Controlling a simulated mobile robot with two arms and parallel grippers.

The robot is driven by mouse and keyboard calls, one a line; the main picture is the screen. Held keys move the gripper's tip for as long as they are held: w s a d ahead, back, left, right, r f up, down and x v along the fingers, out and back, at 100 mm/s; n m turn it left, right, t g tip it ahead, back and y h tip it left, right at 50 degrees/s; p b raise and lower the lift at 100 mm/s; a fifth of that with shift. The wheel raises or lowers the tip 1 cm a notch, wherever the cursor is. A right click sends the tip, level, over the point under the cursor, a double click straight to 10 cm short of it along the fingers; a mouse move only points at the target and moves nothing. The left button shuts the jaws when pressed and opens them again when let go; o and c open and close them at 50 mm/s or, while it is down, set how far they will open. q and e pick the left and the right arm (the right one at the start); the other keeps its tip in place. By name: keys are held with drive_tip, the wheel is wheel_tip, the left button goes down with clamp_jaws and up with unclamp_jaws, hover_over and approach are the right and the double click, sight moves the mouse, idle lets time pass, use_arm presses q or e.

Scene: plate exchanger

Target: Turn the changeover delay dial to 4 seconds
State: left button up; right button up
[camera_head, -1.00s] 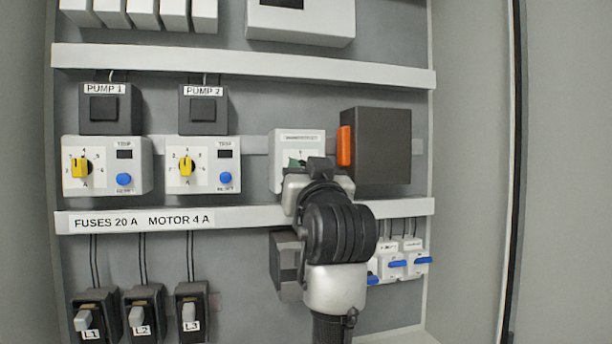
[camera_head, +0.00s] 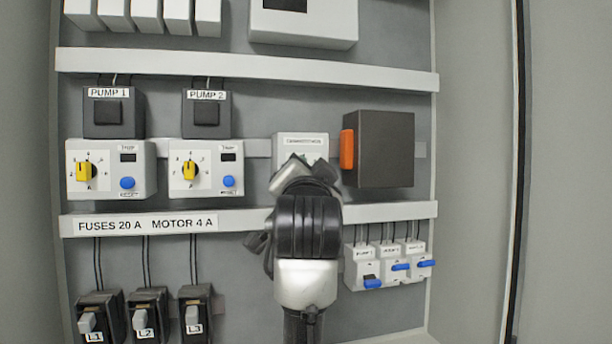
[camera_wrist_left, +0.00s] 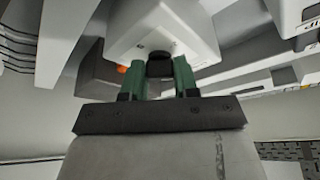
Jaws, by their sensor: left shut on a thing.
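The changeover module (camera_head: 301,142) is a white box with a small printed label on its upper face, right of the PUMP 2 unit. My left gripper (camera_head: 302,160) is in front of its lower face and hides the dial scale. In the left wrist view the white module (camera_wrist_left: 165,35) is close ahead. My left gripper's green fingers (camera_wrist_left: 160,75) are shut on the dark dial knob (camera_wrist_left: 160,66), one on each side. The pointer and the set value cannot be read. My right gripper is not in view.
A dark box (camera_head: 385,150) with an orange part (camera_head: 347,149) stands close right of the module. A white rail (camera_head: 370,212) runs below. Small breakers with blue levers (camera_head: 400,267) sit lower right. Two yellow-knobbed relays (camera_head: 205,168) are at left.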

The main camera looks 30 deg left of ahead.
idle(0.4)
use_arm(q)
drive_tip(key=o, duration=0.9)
drive_tip(key=shift+d, duration=0.15)
drive_tip(key=shift+s, duration=0.1)
drive_tip(key=b+v, duration=0.5)
drive_tip(key=v, duration=0.5)
drive_tip(key=shift+s+d+f+b, duration=0.1)
drive_tip(key=shift+s+d+b, duration=0.15)
drive_tip(key=shift+b, duration=0.15)
